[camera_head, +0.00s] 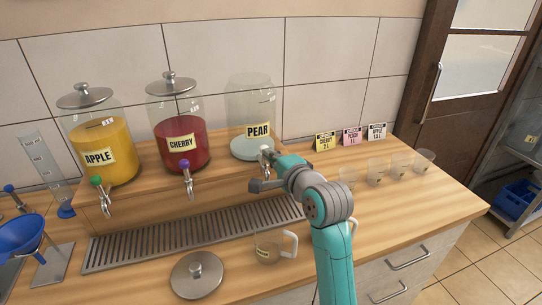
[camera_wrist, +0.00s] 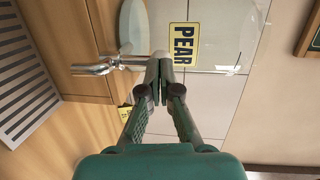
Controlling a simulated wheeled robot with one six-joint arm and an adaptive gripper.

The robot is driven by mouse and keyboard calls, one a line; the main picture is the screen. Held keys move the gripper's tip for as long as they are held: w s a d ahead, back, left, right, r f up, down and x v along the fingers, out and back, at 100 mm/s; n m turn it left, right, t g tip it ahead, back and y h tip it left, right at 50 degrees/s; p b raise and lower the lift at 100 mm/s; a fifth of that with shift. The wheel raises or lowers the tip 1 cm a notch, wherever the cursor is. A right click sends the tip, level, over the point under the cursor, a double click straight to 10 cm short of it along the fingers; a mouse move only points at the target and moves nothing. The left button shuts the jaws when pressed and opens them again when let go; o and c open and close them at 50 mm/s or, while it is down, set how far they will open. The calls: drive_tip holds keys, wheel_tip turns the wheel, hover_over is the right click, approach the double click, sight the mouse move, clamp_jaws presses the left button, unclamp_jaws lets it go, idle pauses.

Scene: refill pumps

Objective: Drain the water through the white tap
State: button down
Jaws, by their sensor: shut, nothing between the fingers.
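The PEAR jar (camera_head: 249,113) stands lidless on the wooden shelf, with a shallow layer of pale water at its bottom. Its white-knobbed tap (camera_head: 265,154) is partly hidden by my gripper (camera_head: 272,161). In the wrist view the metal tap (camera_wrist: 105,66) sticks out to the left of the white knob (camera_wrist: 159,56). My gripper (camera_wrist: 159,73) is shut and empty, its fingertips right at the knob; I cannot tell whether they touch it. The tap's spout is mostly hidden in the head view, and no stream of water is visible.
A metal lid (camera_head: 197,275) and a clear labelled jug (camera_head: 269,248) stand on the counter before the drain grate (camera_head: 150,240). The APPLE jar (camera_head: 103,145) and CHERRY jar (camera_head: 181,140) are to the left. Several glasses (camera_head: 401,164) stand right of my arm.

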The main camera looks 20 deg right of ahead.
drive_tip(key=shift+w+r+g, duration=0.3)
drive_tip(key=shift+w+g, duration=0.05)
drive_tip(key=shift+g, duration=0.35)
drive_tip(key=shift+w+r+g, duration=0.15)
drive_tip(key=shift+w+g, duration=0.2)
drive_tip(key=shift+g, duration=0.25)
drive_tip(key=shift+w+r, duration=0.2)
drive_tip(key=shift+w, duration=0.4)
idle(6.1)
